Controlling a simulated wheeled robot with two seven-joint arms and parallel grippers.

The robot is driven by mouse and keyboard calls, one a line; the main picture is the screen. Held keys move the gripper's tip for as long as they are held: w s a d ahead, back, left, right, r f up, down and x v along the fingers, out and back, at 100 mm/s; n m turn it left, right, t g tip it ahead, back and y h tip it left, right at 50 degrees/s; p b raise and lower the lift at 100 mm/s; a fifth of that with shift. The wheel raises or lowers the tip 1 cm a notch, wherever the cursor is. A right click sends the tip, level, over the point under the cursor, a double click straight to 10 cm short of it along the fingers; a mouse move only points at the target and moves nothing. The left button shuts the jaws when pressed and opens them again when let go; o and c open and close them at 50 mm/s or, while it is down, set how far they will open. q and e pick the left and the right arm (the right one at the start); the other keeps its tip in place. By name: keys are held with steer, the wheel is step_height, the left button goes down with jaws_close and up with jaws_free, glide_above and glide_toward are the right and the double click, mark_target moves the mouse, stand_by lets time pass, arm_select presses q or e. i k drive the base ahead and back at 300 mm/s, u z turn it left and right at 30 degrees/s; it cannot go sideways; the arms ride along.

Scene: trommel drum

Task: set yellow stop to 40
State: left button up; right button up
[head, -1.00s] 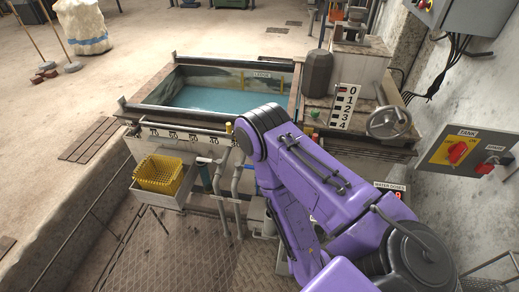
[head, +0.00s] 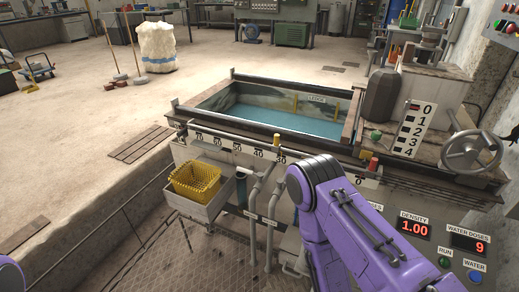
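The yellow stop (head: 277,140) stands on the rail along the near side of the tank, just above the 30 mark and to the right of the 40 mark. The numbered scale (head: 237,147) runs from 70 at the left down to the right, where my purple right arm covers part of it. A red stop (head: 373,164) stands farther right on the rail, near the 0 mark. My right gripper is not in view; only its arm links show. A bit of purple of my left arm shows at the lower left corner; its gripper is not in view.
A tank (head: 190,103) of blue water lies behind the rail. A yellow basket (head: 195,180) sits in a tray at the left below it. Grey pipes (head: 253,215) stand below the scale. A handwheel (head: 472,152) and a panel reading density 1.00 and water doses 9 are at right.

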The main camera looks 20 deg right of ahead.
mark_target(276, 146)
steer(key=u, duration=1)
steer(key=i, duration=0.65)
steer(key=z, duration=2.6)
steer(key=k, duration=0.7)
steer(key=z, duration=0.05)
